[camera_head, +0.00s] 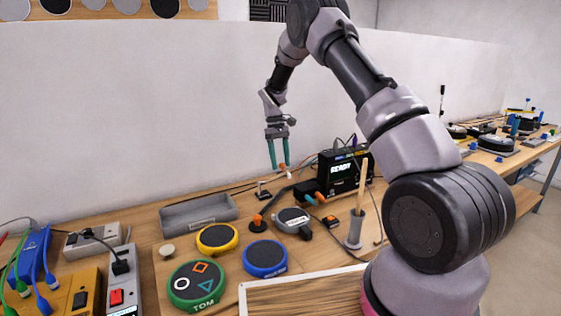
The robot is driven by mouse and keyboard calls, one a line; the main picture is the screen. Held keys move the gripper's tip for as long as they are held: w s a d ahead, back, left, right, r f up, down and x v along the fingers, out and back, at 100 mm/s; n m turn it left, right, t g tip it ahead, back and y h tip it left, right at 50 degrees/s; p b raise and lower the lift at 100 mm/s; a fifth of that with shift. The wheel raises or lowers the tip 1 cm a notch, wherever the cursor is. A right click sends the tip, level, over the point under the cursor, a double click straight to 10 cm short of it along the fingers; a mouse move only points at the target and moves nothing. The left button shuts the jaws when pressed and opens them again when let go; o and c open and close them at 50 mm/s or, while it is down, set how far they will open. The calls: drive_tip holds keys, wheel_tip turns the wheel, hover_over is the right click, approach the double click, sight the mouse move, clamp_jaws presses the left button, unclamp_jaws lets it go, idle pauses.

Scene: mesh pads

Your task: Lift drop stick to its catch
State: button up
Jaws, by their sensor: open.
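What looks like the drop stick (363,178) is a pale wooden rod standing upright in a grey holder (354,230) on the table, right of centre. No catch can be told apart for certain on it. My gripper (279,166) points down with two teal fingers, open, with a gap between them. It is in the air above the back of the table, left of the stick and apart from it. Small orange and white parts show by the fingertips; I cannot tell whether they touch.
A black box with a lit display (344,170) stands behind the stick. Green (197,286), yellow (218,238) and blue (265,258) round pads lie left of it, with a grey tray (199,213) behind. Cables run across the table. My arm covers the right side.

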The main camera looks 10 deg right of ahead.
drive_tip(key=shift+r, duration=0.1)
drive_tip(key=d+v, duration=0.1)
drive_tip(key=v, duration=0.9)
drive_tip(key=shift+a+r, duration=0.25)
drive_tip(key=shift+a, duration=0.25)
drive_tip(key=shift+w+r, duration=0.1)
drive_tip(key=s+d+r+m+t+y, duration=0.1)
drive_tip(key=s+d+r+m+t, duration=0.15)
drive_tip(key=s+r, duration=0.65)
drive_tip(key=s+d+r+m+t+y, duration=0.1)
drive_tip(key=s+d+r+m+t, duration=0.15)
drive_tip(key=s+r, duration=0.65)
drive_tip(key=s+d+r+m+t, duration=0.1)
drive_tip(key=s+m+t, duration=0.1)
drive_tip(key=s, duration=0.8)
drive_tip(key=s+d+r+m+t+y, duration=0.1)
drive_tip(key=s+d+m+t, duration=0.1)
drive_tip(key=s, duration=0.8)
drive_tip(key=shift+s+d+r+m+t, duration=0.2)
drive_tip(key=shift+s+r+m+t, duration=0.1)
drive_tip(key=shift+s+t, duration=0.15)
